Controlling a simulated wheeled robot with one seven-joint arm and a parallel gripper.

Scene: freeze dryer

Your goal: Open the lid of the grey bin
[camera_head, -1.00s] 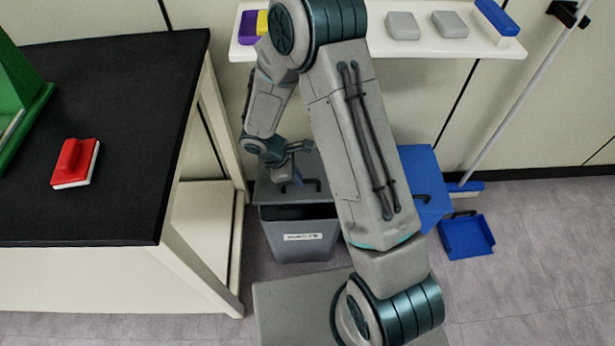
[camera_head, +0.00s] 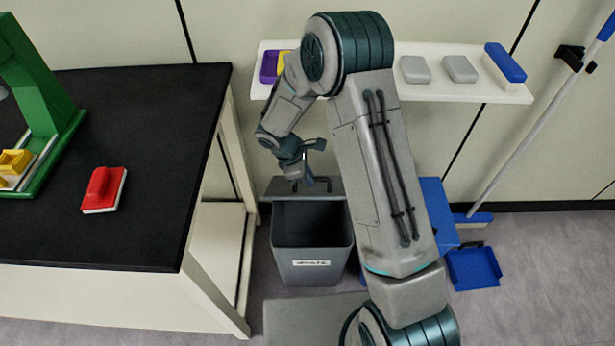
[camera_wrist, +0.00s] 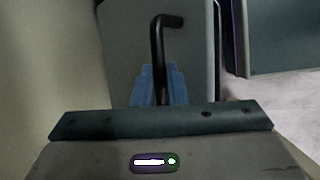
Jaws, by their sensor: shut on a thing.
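The grey bin (camera_head: 312,268) stands on the floor right of the black-topped table, with a white label on its front. Its mouth is open and the dark inside shows. Its grey lid (camera_head: 335,187) stands raised at the back rim, and it also fills the top of the wrist view (camera_wrist: 120,45). The lid's black bar handle (camera_wrist: 157,50) sits between the blue fingers of my gripper (camera_wrist: 160,85), which is shut on it. In the head view my gripper (camera_head: 312,181) is at the lid, behind the bin's opening.
The black-topped table (camera_head: 150,130) stands close on the left, holding a red block (camera_head: 104,190) and a green stand (camera_head: 50,120). A wall shelf (camera_head: 440,92) is above. A blue bin (camera_head: 437,205) and blue dustpan (camera_head: 472,268) are to the right.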

